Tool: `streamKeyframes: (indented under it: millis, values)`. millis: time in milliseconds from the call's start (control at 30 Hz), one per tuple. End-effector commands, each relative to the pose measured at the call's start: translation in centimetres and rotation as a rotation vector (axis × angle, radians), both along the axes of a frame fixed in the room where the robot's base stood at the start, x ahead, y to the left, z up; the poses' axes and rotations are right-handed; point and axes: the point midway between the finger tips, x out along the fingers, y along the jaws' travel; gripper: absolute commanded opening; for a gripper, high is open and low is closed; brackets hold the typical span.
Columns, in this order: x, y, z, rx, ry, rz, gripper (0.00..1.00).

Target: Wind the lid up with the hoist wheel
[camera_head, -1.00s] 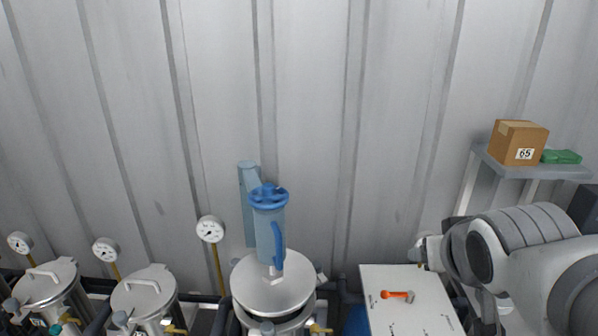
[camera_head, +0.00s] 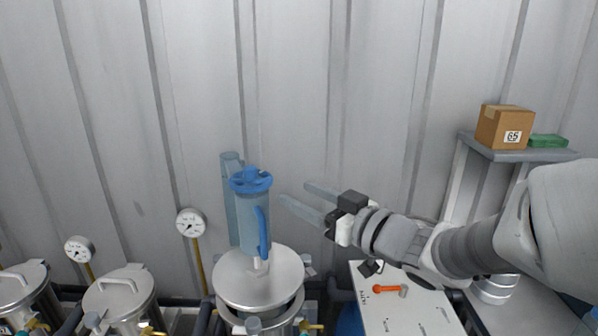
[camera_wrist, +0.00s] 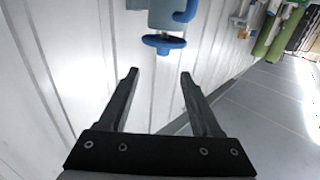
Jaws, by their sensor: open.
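The blue hoist wheel (camera_head: 251,180) sits on top of the blue-grey hoist body (camera_head: 252,220), above the round metal lid (camera_head: 258,277) of the nearest vessel. The lid hangs from the hoist and a gap shows between it and the vessel rim. My gripper (camera_head: 300,194) is open and empty, to the right of the wheel and apart from it, its fingers pointing left. In the wrist view the wheel (camera_wrist: 163,44) lies beyond and between my open fingertips (camera_wrist: 160,73).
Two lidded vessels (camera_head: 118,298) and pressure gauges (camera_head: 190,223) stand to the left. A white-topped table with an orange-handled tool (camera_head: 387,289) is below my arm. A shelf (camera_head: 515,152) with a cardboard box (camera_head: 505,127) is at right. Space between gripper and wheel is clear.

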Motion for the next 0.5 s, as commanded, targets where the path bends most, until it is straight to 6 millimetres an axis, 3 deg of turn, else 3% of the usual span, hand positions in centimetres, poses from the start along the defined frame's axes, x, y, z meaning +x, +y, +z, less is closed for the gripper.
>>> streamKeyframes:
  millis: [167,500]
  values:
    - [0.3,1.1,-0.1,0.012,0.0,0.027,0.65]
    - [4.8,6.1,0.0,0.011,-0.001,0.026,0.65]
